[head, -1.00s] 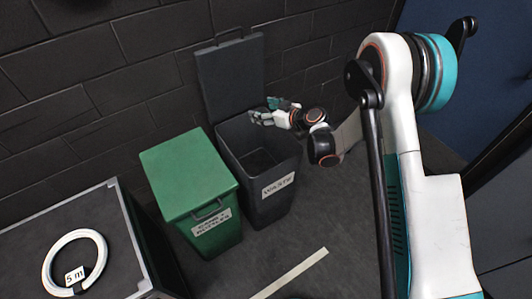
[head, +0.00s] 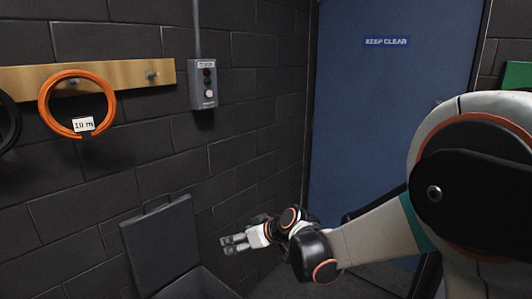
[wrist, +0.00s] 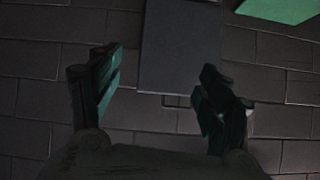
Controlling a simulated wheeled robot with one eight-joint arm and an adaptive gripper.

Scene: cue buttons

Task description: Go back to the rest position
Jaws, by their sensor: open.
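My gripper (head: 234,243) is in the lower middle of the head view, at the end of my bent arm. It is to the right of the raised dark lid of the waste bin (head: 162,243). In the wrist view my gripper (wrist: 160,95) has its two fingers well apart with nothing between them. Beyond the fingers, that view shows the dark lid (wrist: 180,45) and the block wall.
A control box (head: 203,84) with a red lamp and a white button hangs on the wall. An orange hose ring (head: 50,84) marked 10 m hangs on a wooden rail (head: 128,76). A blue door (head: 392,120) marked KEEP CLEAR stands at right. A green edge (wrist: 278,8) shows in the wrist view.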

